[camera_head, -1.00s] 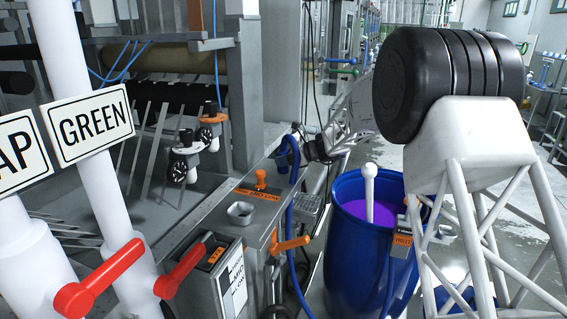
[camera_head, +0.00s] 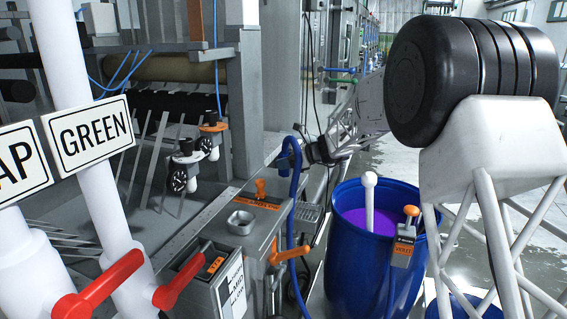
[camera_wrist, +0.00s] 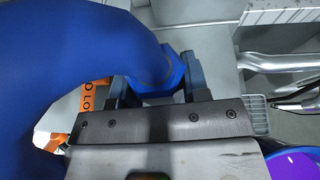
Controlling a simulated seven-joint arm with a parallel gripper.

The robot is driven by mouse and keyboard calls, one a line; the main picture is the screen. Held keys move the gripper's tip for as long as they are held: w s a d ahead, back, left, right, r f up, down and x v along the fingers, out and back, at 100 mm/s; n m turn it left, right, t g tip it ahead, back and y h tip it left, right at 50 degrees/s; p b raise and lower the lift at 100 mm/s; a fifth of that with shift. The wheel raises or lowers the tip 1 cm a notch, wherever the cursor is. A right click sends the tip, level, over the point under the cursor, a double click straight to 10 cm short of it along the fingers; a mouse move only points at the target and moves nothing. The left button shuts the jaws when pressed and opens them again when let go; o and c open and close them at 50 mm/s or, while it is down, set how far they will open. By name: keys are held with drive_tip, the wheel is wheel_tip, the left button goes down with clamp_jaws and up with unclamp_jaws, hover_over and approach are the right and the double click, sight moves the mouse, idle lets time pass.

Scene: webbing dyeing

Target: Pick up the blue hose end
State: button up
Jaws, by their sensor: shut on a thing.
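The blue hose end (camera_head: 291,146) curves over at the top of the blue hose, beside the right edge of the grey machine bench. My gripper (camera_head: 305,153) is at the hose's right and shut on it. In the wrist view the thick blue hose (camera_wrist: 75,60) fills the left side. Its collar (camera_wrist: 165,78) sits between the two dark fingers of my gripper (camera_wrist: 153,88). The rest of the hose hangs down along the bench side. The hose opening is hidden.
A blue drum (camera_head: 352,265) of purple liquid stands below and right of my gripper, with a white rod (camera_head: 369,200) and an orange-handled "VIOLET" device (camera_head: 404,242) at its rim. An orange valve handle (camera_head: 290,253) juts from the bench. A small metal cup (camera_head: 241,222) sits on top.

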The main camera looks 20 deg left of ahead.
drive_tip(key=s+d+r, duration=0.1)
drive_tip(key=s+d, duration=0.6)
drive_tip(key=s, duration=0.4)
drive_tip(key=shift+s+r, duration=0.15)
drive_tip(key=shift+s, duration=0.15)
idle(0.4)
drive_tip(key=s+a+r+n+g+h, duration=0.1)
drive_tip(key=s+a+n+g, duration=0.2)
drive_tip(key=s, duration=0.5)
drive_tip(key=s+a+r+n+g+h, duration=0.1)
drive_tip(key=s+a+r+n+g, duration=0.1)
drive_tip(key=s+a, duration=0.4)
drive_tip(key=shift+s+a+n+g, duration=0.3)
drive_tip(key=shift+s+n+g, duration=0.2)
drive_tip(key=shift+s+g, duration=0.4)
drive_tip(key=shift+s+f, duration=0.1)
drive_tip(key=shift+f, duration=0.05)
drive_tip(key=shift+f, duration=3.25)
drive_tip(key=shift+f, duration=0.1)
